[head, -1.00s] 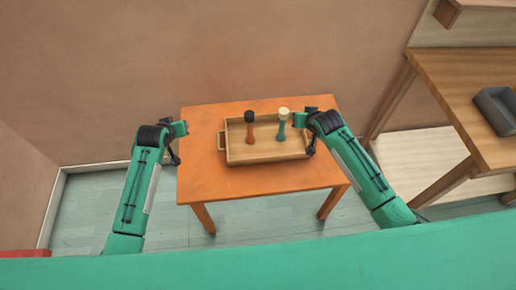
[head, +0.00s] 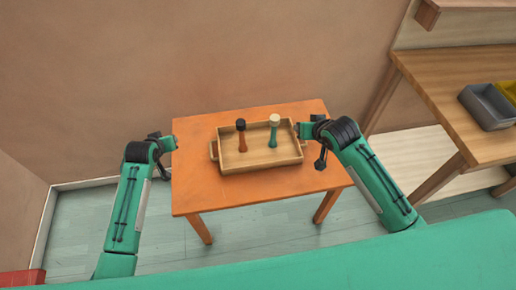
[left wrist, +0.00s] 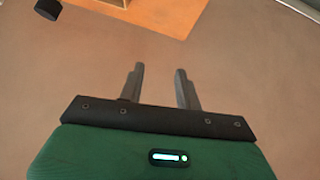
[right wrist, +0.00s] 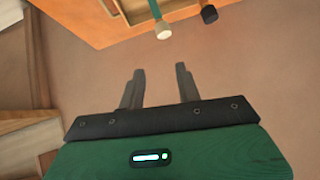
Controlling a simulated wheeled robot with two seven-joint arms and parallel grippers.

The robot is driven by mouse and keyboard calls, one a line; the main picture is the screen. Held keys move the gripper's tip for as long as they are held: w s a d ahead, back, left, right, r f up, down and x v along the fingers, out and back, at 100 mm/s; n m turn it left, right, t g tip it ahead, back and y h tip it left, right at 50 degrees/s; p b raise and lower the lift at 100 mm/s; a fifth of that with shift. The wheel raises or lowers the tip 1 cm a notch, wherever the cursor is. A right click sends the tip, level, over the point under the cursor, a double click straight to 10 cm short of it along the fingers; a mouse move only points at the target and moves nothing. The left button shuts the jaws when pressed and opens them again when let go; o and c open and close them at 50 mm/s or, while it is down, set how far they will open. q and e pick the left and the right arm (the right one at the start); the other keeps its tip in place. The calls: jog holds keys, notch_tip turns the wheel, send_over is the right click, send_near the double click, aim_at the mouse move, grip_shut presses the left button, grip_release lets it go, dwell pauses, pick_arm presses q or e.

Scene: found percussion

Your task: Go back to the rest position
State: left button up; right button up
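On the orange table (head: 200,190) a wooden tray (head: 262,163) holds two upright percussion pieces. One is orange-brown with a black top (head: 241,138); the other is teal with a cream top (head: 274,134), to its right. My left gripper (head: 175,142) is at the table's left edge, apart from the tray; its fingers stand apart and empty in the left wrist view (left wrist: 160,87). My right gripper (head: 299,130) is beside the tray's right end, near the teal piece. Its fingers are apart and empty in the right wrist view (right wrist: 158,85), where both tops also show.
A wooden workbench (head: 435,85) stands at the right with a grey bin (head: 487,106) and a yellow bin (head: 508,90) on it. A wall rises behind the table. A red object (head: 22,278) shows at the lower left. Floor is free around the table's front legs.

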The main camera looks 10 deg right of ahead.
jog(key=shift+s+r, duration=0.2)
dwell(0.3)
